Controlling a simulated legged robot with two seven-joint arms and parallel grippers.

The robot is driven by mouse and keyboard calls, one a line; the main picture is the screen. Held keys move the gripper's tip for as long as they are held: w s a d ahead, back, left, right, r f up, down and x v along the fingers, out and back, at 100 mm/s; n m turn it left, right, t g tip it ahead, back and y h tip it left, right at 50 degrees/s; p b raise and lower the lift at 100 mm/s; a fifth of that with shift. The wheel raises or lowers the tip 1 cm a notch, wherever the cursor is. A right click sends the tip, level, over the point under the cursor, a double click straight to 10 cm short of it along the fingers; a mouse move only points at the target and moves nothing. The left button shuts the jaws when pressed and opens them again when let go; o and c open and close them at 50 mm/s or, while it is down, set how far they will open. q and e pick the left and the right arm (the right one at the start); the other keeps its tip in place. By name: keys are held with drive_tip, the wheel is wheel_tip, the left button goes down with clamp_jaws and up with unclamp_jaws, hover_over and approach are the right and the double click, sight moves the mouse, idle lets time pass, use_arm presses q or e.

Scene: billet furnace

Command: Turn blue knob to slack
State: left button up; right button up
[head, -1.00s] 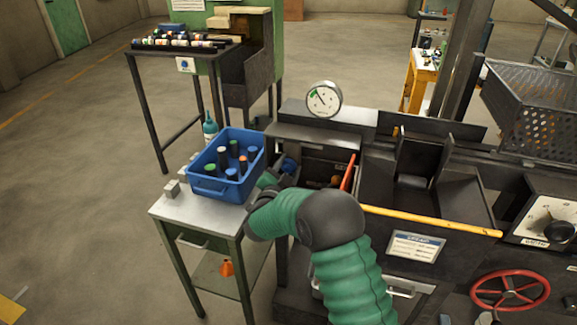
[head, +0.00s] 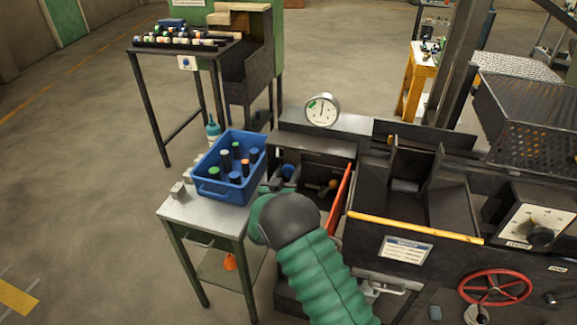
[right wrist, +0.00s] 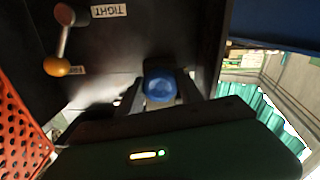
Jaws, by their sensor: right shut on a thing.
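The blue knob (right wrist: 160,86) sits on the dark panel inside the machine's open bay. In the head view it shows as a small blue shape (head: 288,170) just right of the blue crate. My right gripper (right wrist: 158,92) is shut on the blue knob, with one finger on each side of it. In the head view my right arm, in a green sleeve, reaches up to the bay and hides most of the gripper. A "TIGHT" label (right wrist: 109,11) shows upside down on the panel; no slack label is readable. My left gripper is not in view.
A blue crate (head: 210,188) with several capped cylinders stands on a small metal table (head: 225,218) left of the bay. A lever with an orange ball (right wrist: 57,66) is beside the knob. A red-orange door edge (head: 337,200) bounds the bay at right. A gauge (head: 322,110) stands above.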

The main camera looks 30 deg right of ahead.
drive_tip(key=n+p, duration=0.1)
drive_tip(key=n, duration=0.1)
drive_tip(key=shift+r+n, duration=0.15)
drive_tip(key=shift+n, duration=0.15)
drive_tip(key=shift+n+p, duration=0.85)
drive_tip(key=shift+n, duration=0.45)
drive_tip(key=shift+a, duration=0.1)
drive_tip(key=shift+w, duration=0.1)
drive_tip(key=o, duration=1.1)
drive_tip(key=shift+c, duration=0.2)
drive_tip(key=o, duration=0.3)
drive_tip(key=shift+f, duration=0.2)
